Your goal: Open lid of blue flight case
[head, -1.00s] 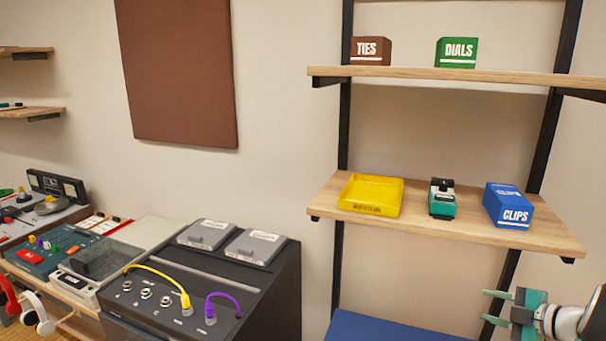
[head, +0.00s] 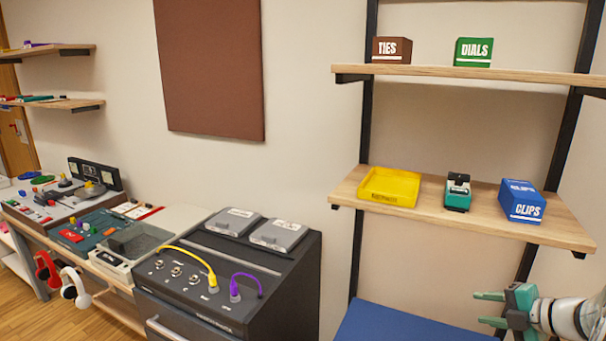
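The blue flight case (head: 405,325) shows only as a flat blue top at the bottom of the head view, below the wooden shelf. Its front and sides are cut off by the frame edge, and its lid looks shut. My gripper (head: 484,309) is at the lower right, to the right of the blue top and apart from it in the picture. Its green fingers point left with a gap between them, and nothing is between them.
Above the case, a wooden shelf (head: 345,192) holds a yellow tray (head: 378,201), a small green-and-black device (head: 457,192) and a blue CLIPS box (head: 522,203). Black shelf posts (head: 357,255) flank the case. A dark amp cabinet (head: 300,290) with yellow and purple cables stands left.

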